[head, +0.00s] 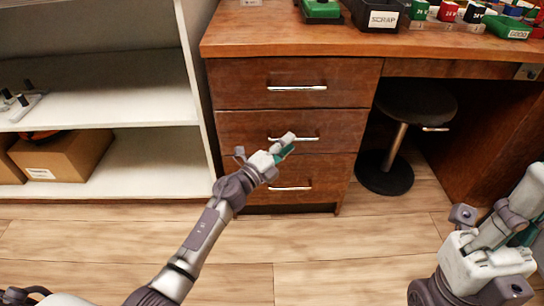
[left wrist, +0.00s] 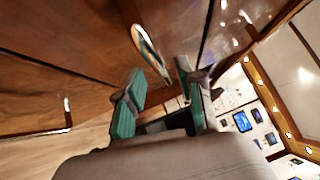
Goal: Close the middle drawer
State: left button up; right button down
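The middle drawer (head: 240,130) is the second of three brown wooden drawers under the desk. Its front looks about level with the others in the head view; I cannot tell if a small gap remains. My left gripper (head: 285,149) is at its front, just below its silver handle (head: 308,138), covering part of it. In the left wrist view, the teal fingers of my left gripper (left wrist: 160,98) are apart with nothing between them, and a silver handle (left wrist: 150,50) lies just beyond them. My right gripper (head: 525,232) is at the lower right, away from the drawers, its fingers partly hidden.
The top drawer (head: 240,82) and bottom drawer (head: 240,166) look shut. A round stool (head: 418,103) stands under the desk to the right. A white shelf (head: 120,165) with a cardboard box (head: 75,157) is at left. The wood floor (head: 320,235) in front is clear.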

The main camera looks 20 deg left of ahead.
pick_arm(q)
jog(key=v, duration=0.8)
jog(key=shift+s, duration=0.2)
jog(key=shift+a+f, duration=0.1)
